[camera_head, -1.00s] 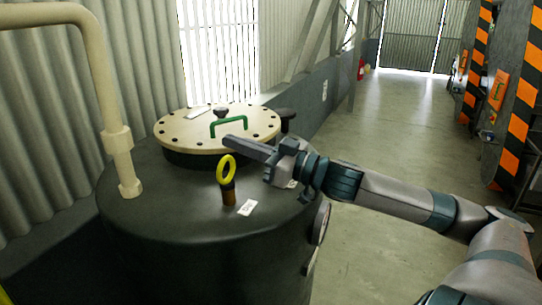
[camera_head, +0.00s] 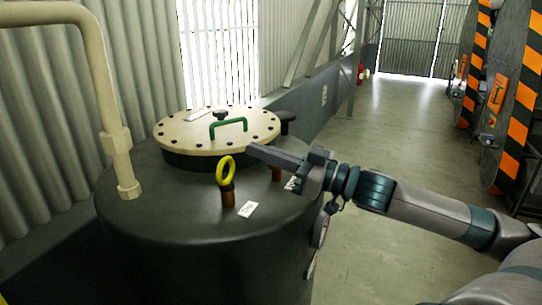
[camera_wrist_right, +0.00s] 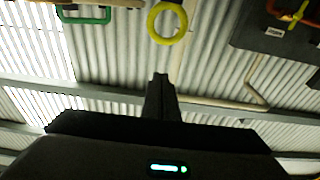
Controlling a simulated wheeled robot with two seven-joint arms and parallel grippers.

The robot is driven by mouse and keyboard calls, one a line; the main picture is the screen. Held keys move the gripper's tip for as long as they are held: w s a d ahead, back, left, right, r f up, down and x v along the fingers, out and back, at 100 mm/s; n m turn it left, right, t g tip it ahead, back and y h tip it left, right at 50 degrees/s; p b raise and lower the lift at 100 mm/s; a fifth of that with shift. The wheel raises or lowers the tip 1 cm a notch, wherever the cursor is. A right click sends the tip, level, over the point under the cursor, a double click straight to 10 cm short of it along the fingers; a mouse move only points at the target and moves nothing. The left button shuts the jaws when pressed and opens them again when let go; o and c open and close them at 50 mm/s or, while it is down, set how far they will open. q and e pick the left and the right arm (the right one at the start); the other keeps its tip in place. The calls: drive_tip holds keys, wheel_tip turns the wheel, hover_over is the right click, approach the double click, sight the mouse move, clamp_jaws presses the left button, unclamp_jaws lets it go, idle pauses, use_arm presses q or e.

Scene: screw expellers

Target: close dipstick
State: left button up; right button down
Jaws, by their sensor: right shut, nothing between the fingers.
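The dipstick has a yellow ring handle (camera_head: 226,170) and stands upright in a short brown neck (camera_head: 228,199) on top of the dark tank (camera_head: 170,215). The ring also shows at the top of the right wrist view (camera_wrist_right: 167,23). My right gripper (camera_head: 252,149) is shut and empty, to the right of the ring and apart from it, pointing left above the tank top. In the right wrist view its dark fingers (camera_wrist_right: 160,95) are together below the ring. My left gripper is not in view.
A cream bolted lid (camera_head: 190,135) with a green handle (camera_head: 229,124) lies behind the dipstick. A beige pipe (camera_head: 115,125) rises at the left. A white tag (camera_head: 247,209) lies beside the neck. Open floor (camera_head: 400,125) is at the right.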

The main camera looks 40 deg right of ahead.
drive_tip(key=shift+v, duration=1.1)
